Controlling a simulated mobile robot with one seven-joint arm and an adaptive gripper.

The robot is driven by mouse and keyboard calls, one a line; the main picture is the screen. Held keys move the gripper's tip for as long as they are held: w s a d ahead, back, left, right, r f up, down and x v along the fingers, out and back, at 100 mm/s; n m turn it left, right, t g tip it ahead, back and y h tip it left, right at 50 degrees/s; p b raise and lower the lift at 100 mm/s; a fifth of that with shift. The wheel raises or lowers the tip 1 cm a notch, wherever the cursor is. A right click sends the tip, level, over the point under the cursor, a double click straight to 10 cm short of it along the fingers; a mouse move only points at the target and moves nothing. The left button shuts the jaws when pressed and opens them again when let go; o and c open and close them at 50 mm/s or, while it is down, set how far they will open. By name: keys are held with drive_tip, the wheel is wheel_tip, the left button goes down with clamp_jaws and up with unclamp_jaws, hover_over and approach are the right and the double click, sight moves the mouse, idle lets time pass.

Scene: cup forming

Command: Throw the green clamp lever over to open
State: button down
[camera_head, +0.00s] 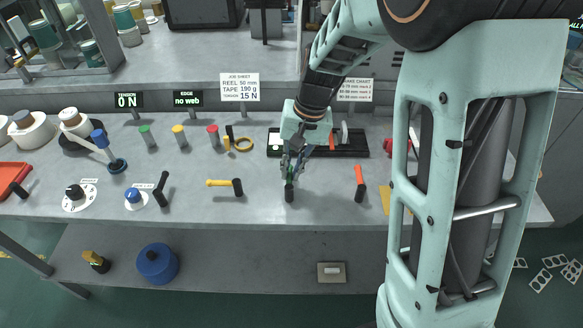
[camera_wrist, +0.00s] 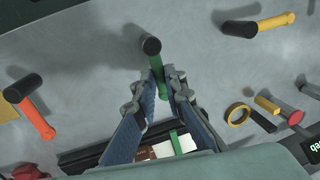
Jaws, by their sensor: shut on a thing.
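The green clamp lever (camera_wrist: 156,66) shows between my fingers in the wrist view, with a black hub (camera_wrist: 151,46) at its far end. In the head view the hub (camera_head: 289,193) stands near the front of the grey worktop, and most of the green part is hidden by my fingers. My gripper (camera_wrist: 160,90) is shut on the green lever, just behind the hub; in the head view my gripper (camera_head: 292,168) points down at it.
A yellow lever (camera_head: 220,183) lies to the left and an orange lever (camera_head: 360,177) to the right, each with a black hub. Behind my gripper is a black tray (camera_head: 350,146). A yellow tape ring (camera_head: 243,144) and several coloured pegs stand behind left. Bare worktop lies between the levers.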

drive_tip(key=shift+a+n, duration=0.1)
drive_tip(key=shift+n, duration=0.2)
drive_tip(key=n, duration=0.1)
drive_tip(key=a+n, duration=0.1)
drive_tip(key=n, duration=0.2)
drive_tip(key=shift+a+n+g, duration=0.3)
drive_tip(key=shift+g, duration=0.1)
drive_tip(key=n, duration=0.1)
drive_tip(key=a+n, duration=0.1)
drive_tip(key=n, duration=0.2)
drive_tip(key=shift+s+a+r+n+g+h+p, duration=0.1)
drive_tip(key=shift+s+a+n+g+h+p, duration=0.1)
drive_tip(key=shift+s+n+g+h+p, duration=0.15)
drive_tip(key=n, duration=0.2)
drive_tip(key=s+a+n+p, duration=0.1)
drive_tip(key=n, duration=0.1)
drive_tip(key=shift+s+g+h, duration=0.1)
drive_tip(key=shift+g+h, duration=0.15)
drive_tip(key=shift+h, duration=0.1)
drive_tip(key=shift+s+a+n+h+p, duration=0.15)
drive_tip(key=shift+s+n+p, duration=0.15)
drive_tip(key=shift+n, duration=0.7)
drive_tip(key=shift+s+a+n+h+p, duration=0.15)
drive_tip(key=shift+s+n+p, duration=0.15)
drive_tip(key=shift+n, duration=0.65)
drive_tip(key=shift+d, duration=0.1)
drive_tip(key=c, duration=2)
unclamp_jaws()
drive_tip(key=shift+s, duration=0.1)
